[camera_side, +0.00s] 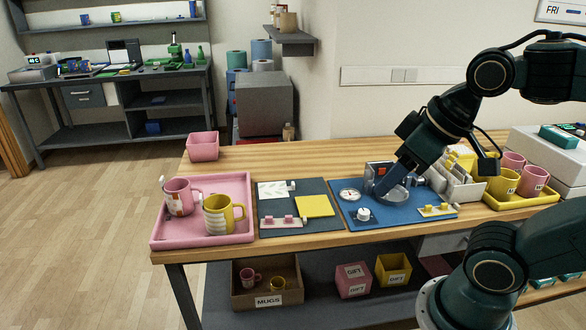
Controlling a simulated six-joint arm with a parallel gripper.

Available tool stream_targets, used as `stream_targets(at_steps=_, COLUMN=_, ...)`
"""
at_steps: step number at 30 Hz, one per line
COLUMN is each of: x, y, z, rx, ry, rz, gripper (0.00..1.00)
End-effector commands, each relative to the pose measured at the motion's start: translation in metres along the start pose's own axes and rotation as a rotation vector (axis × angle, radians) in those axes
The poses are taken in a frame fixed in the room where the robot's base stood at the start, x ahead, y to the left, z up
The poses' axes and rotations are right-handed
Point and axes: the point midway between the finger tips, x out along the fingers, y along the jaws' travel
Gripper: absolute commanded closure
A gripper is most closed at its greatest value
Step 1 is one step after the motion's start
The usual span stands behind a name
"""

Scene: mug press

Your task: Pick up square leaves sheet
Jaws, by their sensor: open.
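A white sheet with small dark marks (272,190) lies at the back left of the dark grey mat (295,217); the marks are too small for me to tell whether they are leaves. A plain yellow square sheet (315,206) lies to its right on the same mat. My gripper (388,192) is open over the blue mat (352,207), at the press area to the right of both sheets. Its fingertips are small and partly merge with the press parts behind them. I see no sheet between them.
A pink tray (160,225) holds a pink-and-white mug (180,198) and a yellow patterned mug (220,214). A pink bin (203,147) stands at the back left. A rack of upright pale cards (455,188) and a yellow tray (523,203) with mugs are right of my gripper.

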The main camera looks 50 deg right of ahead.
Motion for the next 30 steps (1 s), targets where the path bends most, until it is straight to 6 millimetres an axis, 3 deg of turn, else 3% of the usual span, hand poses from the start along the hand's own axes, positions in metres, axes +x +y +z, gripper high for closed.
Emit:
stream_targets(at_steps=8, x=-0.001, y=0.001, z=-0.032, rx=-0.038, ry=-0.02, rz=-0.009, gripper=0.51)
stream_targets(at_steps=16, x=0.005, y=0.008, z=-0.094, rx=-0.119, ry=-0.051, rz=-0.035, gripper=0.51)
stream_targets(at_steps=30, x=0.048, y=0.049, z=-0.196, rx=-0.267, ry=-0.095, rz=-0.095, gripper=0.51)
